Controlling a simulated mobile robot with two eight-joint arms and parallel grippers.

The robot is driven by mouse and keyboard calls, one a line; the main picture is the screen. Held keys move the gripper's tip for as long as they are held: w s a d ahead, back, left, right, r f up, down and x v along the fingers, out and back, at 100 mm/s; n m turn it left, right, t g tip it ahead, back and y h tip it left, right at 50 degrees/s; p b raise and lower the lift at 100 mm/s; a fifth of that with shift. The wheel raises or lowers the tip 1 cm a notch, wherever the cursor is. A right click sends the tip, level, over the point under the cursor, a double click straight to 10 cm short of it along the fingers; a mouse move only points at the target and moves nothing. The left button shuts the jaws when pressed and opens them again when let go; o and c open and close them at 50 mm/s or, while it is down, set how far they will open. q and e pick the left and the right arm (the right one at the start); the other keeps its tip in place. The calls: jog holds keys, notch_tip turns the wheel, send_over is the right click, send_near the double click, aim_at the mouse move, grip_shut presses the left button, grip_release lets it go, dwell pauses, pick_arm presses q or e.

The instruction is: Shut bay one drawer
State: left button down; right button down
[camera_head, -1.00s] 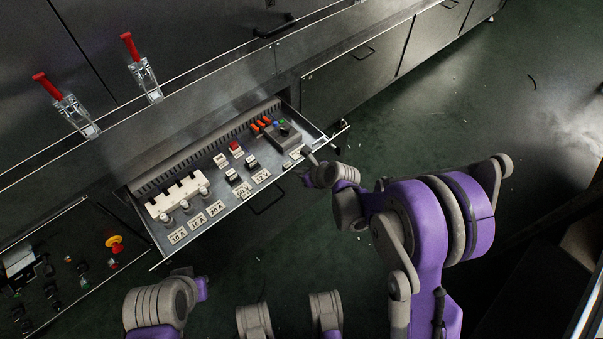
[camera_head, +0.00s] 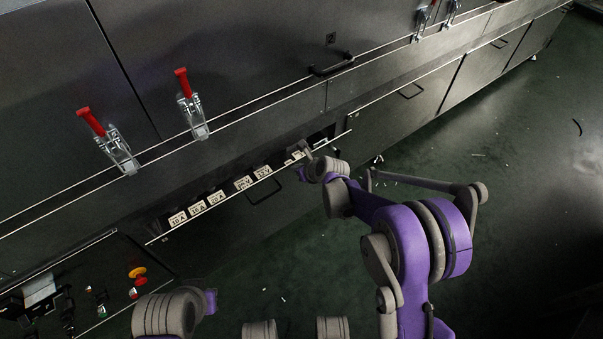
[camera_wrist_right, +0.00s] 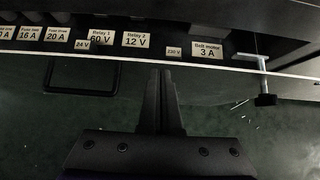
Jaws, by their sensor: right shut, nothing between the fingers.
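The bay one drawer (camera_head: 235,210) sticks out a little from the dark cabinet. Only a narrow strip with its printed labels (camera_head: 198,207) shows behind its pale top edge. The drawer's black handle (camera_head: 262,192) is on its front face and also shows in the right wrist view (camera_wrist_right: 117,77). My right gripper (camera_head: 308,158) is at the right part of the drawer front. In the right wrist view its closed, empty fingers (camera_wrist_right: 161,72) point at the front's top edge; contact is hard to tell.
Red-handled toggle clamps (camera_head: 191,103) stand on the cabinet ledge above the drawer. A control panel with a red and yellow button (camera_head: 137,273) is at lower left. A small metal clamp (camera_wrist_right: 262,78) is right of the fingers. The green floor (camera_head: 500,210) is largely clear.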

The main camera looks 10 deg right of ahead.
jog(key=shift+w+a, duration=0.3)
jog(key=shift+w, duration=0.25)
jog(key=shift+w+a, duration=0.3)
jog(key=shift+w, duration=0.2)
